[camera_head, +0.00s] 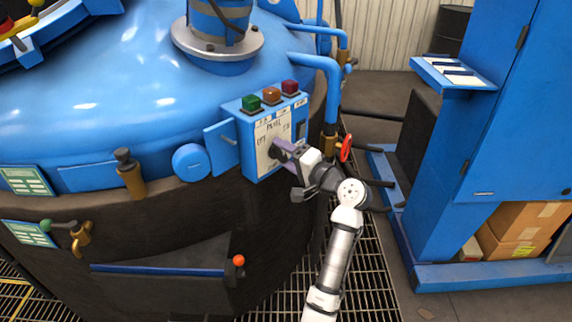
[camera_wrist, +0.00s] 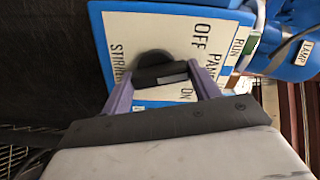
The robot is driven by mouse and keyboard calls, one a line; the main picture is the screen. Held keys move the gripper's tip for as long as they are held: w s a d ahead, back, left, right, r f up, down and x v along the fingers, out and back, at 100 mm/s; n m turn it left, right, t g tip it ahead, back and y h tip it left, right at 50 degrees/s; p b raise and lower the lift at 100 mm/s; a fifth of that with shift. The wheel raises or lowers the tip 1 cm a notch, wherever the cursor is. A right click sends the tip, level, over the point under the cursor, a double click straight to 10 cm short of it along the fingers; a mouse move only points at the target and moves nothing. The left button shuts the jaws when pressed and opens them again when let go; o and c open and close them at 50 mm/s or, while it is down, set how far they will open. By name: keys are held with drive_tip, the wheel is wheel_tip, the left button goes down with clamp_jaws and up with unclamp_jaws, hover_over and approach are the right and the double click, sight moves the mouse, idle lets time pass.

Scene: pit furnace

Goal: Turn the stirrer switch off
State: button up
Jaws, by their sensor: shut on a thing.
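The stirrer switch is a black knob (camera_wrist: 156,62) on a white plate (camera_head: 268,128) lettered PANEL, on the front of a blue control box (camera_head: 246,113). In the wrist view, OFF stands at the knob's upper right, ON at its lower right, and STIRRER, partly hidden, to its left. My gripper (camera_head: 278,148) is at the plate. In the wrist view, the purple fingers of my gripper (camera_wrist: 161,82) are shut on the knob, one on each side. I cannot tell which word the knob points to.
Green, orange and red lamps (camera_head: 271,95) top the box. A small blue flap (camera_head: 221,146) stands out at its left. A red handwheel (camera_head: 346,148) and pipe are close right of my gripper. A blue cabinet (camera_head: 520,110) stands farther right, with metal grating (camera_head: 365,270) between.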

drive_tip(key=n+b, duration=0.3)
drive_tip(key=shift+f, duration=0.25)
drive_tip(key=shift+r+n+b, duration=0.1)
drive_tip(key=shift+n+b, duration=1)
drive_tip(key=shift+n, duration=0.2)
drive_tip(key=shift+r, duration=0.1)
drive_tip(key=o, duration=1)
drive_tip(key=b+v, duration=0.1)
drive_tip(key=v, duration=1.3)
drive_tip(key=shift+a, duration=0.1)
